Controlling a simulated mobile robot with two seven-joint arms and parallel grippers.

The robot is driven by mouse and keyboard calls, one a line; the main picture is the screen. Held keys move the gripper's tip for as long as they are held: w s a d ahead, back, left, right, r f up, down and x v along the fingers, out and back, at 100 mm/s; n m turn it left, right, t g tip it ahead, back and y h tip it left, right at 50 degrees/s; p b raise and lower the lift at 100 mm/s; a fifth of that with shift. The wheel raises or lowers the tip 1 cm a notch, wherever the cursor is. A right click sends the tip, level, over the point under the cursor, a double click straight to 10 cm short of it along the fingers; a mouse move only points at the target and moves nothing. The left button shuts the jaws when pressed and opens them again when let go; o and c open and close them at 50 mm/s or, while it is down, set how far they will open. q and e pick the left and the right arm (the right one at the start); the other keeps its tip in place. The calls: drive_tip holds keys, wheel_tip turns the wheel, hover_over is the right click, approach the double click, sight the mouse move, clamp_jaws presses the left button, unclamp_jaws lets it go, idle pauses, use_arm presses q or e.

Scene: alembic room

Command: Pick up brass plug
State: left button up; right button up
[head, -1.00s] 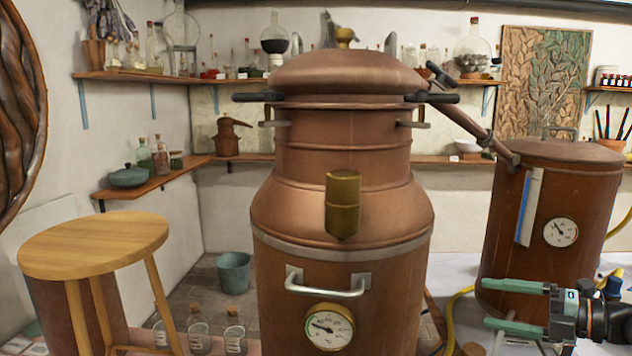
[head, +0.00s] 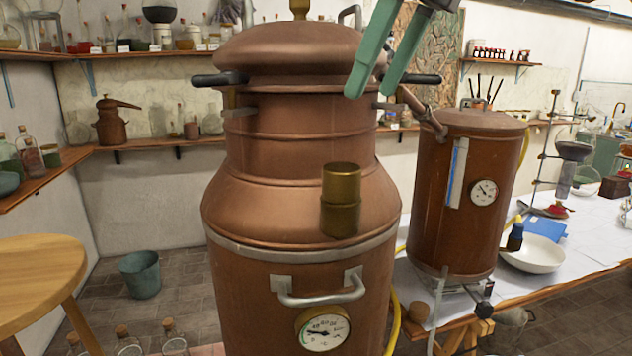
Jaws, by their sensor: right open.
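The brass plug (head: 341,200) is a short gold-brown cylinder with a groove around its middle. It appears upright at the front of the sloping shoulder of the large copper still (head: 270,216). My right gripper (head: 371,92) comes in from the top of the head view, with two green fingers pointing down. It is open, with nothing between the fingers. In the picture its fingertips are above and a little right of the plug, clearly apart from it. My left gripper is not in view.
The still has a front handle (head: 322,291), a dial gauge (head: 323,329) and dark side handles near its lid. A second copper vessel (head: 458,195) stands right on a table with a white bowl (head: 533,253). A wooden stool (head: 38,278) is at left.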

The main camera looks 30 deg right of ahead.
hover_over(341, 166)
drive_tip(key=s+d, duration=0.1)
drive_tip(key=s, duration=0.1)
wheel_tip(341, 166, down, 5)
drive_tip(key=shift+w+d+f, duration=0.1)
drive_tip(key=shift+w+f, duration=0.05)
drive_tip(key=shift+f, duration=0.05)
drive_tip(key=shift+s+x, duration=0.1)
drive_tip(key=shift+x, duration=1.5)
drive_tip(key=shift+s+x, duration=0.15)
drive_tip(key=shift+x, duration=1.4)
drive_tip(key=shift+f, duration=0.1)
drive_tip(key=shift+c, duration=0.4)
clamp_jaws()
